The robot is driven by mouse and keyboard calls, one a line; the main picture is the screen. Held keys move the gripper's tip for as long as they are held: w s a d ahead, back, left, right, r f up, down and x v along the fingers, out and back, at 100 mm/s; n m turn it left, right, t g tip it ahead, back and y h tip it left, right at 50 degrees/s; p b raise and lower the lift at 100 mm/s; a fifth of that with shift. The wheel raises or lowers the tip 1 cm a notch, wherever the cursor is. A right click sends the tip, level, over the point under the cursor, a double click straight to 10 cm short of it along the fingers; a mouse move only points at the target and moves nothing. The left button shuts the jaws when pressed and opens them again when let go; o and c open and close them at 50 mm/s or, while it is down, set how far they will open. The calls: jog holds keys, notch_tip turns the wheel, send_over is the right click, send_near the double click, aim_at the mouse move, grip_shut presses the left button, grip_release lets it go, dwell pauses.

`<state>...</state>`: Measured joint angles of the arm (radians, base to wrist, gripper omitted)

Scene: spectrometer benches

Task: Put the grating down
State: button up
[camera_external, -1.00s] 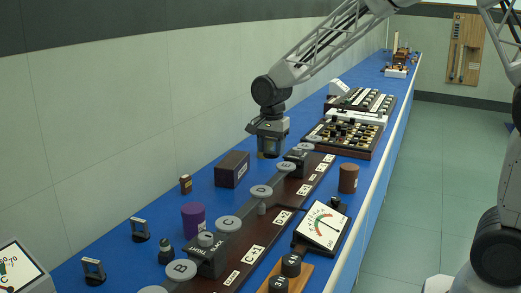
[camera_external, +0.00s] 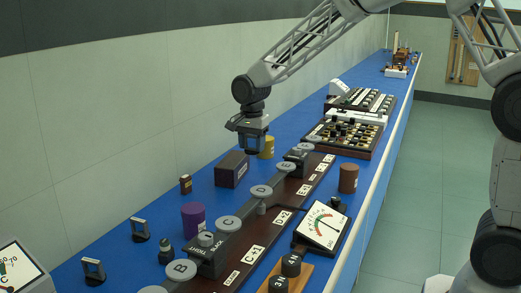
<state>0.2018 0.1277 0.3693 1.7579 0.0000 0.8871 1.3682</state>
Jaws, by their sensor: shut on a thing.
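My gripper (camera_external: 252,146) hangs pointing down above the blue bench, left of the yellow cylinder. It is shut on the grating, which is mostly hidden between the dark fingers, so its shape is unclear. The gripper appears raised above the bench, just beyond the dark brown box (camera_external: 231,169); its exact height is hard to tell. Two small upright framed pieces on dark bases, a farther one (camera_external: 139,228) and a nearer one (camera_external: 93,269), stand at the bench's left side.
The yellow cylinder (camera_external: 267,148) stands close beside my gripper. A long dark rail (camera_external: 253,223) with grey round discs runs along the blue bench (camera_external: 150,262). A purple cylinder (camera_external: 193,220), brown cylinder (camera_external: 348,178) and dial meter (camera_external: 322,225) stand nearby. Bare bench lies around the box.

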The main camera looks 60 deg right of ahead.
send_over(232, 159)
jog(key=shift+f, duration=0.4)
jog(key=shift+f, duration=0.1)
jog(key=shift+f, duration=1.65)
jog(key=shift+f, duration=0.15)
jog(key=o, duration=0.9)
jog(key=shift+o, duration=0.2)
notch_tip(232, 159, up, 12)
jog(key=shift+s+r, duration=0.15)
jog(key=shift+r, duration=0.1)
